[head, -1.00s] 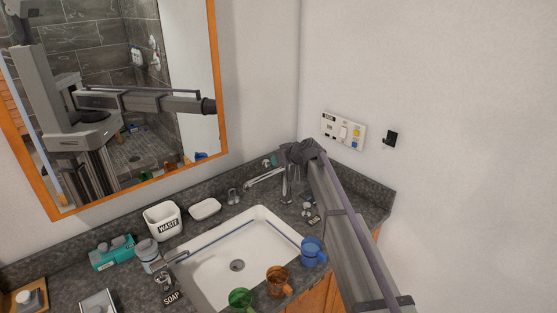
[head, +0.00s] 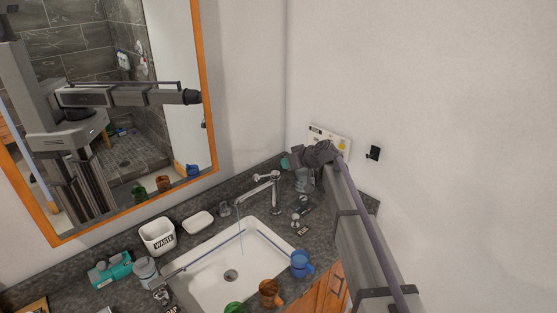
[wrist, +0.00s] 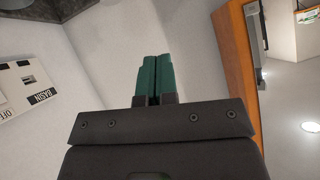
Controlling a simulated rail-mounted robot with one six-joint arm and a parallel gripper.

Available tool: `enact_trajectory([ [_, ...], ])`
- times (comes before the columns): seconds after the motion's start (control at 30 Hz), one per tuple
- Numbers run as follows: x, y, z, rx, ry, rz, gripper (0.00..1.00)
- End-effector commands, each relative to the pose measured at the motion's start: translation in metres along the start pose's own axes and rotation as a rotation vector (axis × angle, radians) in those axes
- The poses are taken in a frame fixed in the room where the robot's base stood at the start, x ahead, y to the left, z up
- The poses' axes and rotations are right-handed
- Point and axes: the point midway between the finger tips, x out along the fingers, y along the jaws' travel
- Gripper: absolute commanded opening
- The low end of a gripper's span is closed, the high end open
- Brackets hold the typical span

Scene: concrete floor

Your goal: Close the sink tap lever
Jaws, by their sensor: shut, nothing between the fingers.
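The chrome sink tap (head: 276,194) stands at the back right of the basin. Its spout reaches left over the white sink (head: 213,266), and a thin pale line like running water hangs below it. A small lever-like part (head: 264,178) shows at the tap's top; its exact position is too small to tell. My gripper (head: 286,162) is above and just right of the tap top in the picture, apparently not touching it. In the wrist view its teal fingers (wrist: 153,80) are together and empty. The tap is not visible in the wrist view.
A wall panel (head: 330,137) is close behind my gripper; its BASIN and OFF labels show in the wrist view (wrist: 27,92). The orange-framed mirror (head: 209,100) is left. Blue (head: 301,264) and brown (head: 269,292) mugs stand at the sink's front.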

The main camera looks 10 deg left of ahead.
Motion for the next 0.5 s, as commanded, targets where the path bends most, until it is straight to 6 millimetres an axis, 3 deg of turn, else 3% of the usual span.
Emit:
enact_trajectory([
  [0.1,-0.006,0.015,-0.017,0.071,0.000,-0.044,0.00],
  [0.27,-0.001,0.013,-0.010,0.078,-0.002,-0.053,0.00],
  [0.5,0.037,0.012,-0.007,0.077,-0.002,-0.054,0.00],
])
